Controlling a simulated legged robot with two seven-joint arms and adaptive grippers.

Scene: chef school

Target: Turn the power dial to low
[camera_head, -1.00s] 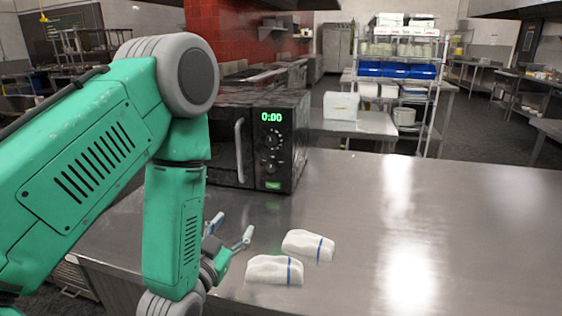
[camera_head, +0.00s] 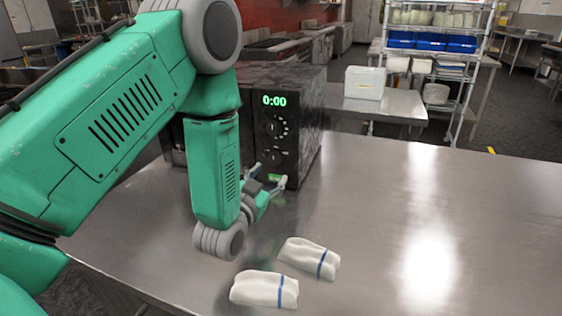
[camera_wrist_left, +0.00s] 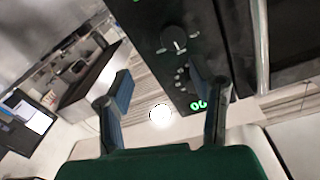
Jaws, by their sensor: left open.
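The black microwave (camera_head: 300,130) stands on the steel counter, its green display (camera_head: 274,100) reading 0:00. An upper dial (camera_head: 272,129) and a lower dial (camera_head: 273,157) sit below the display. Their labels are too small to read. My left gripper (camera_head: 269,176) is open and empty, close in front of the panel's lower part. In the left wrist view the panel appears upside down, with the lower dial (camera_wrist_left: 173,38) beyond my open fingers (camera_wrist_left: 161,80), apparently untouched. The finger on the right partly hides the panel near the upper dial there. My right gripper is out of view.
Two white rolled cloths with blue bands lie on the counter (camera_head: 380,225) in front of the microwave, a nearer one (camera_head: 262,289) and a farther one (camera_head: 308,258). The counter's right side is clear. A white box (camera_head: 365,82) stands on a table behind.

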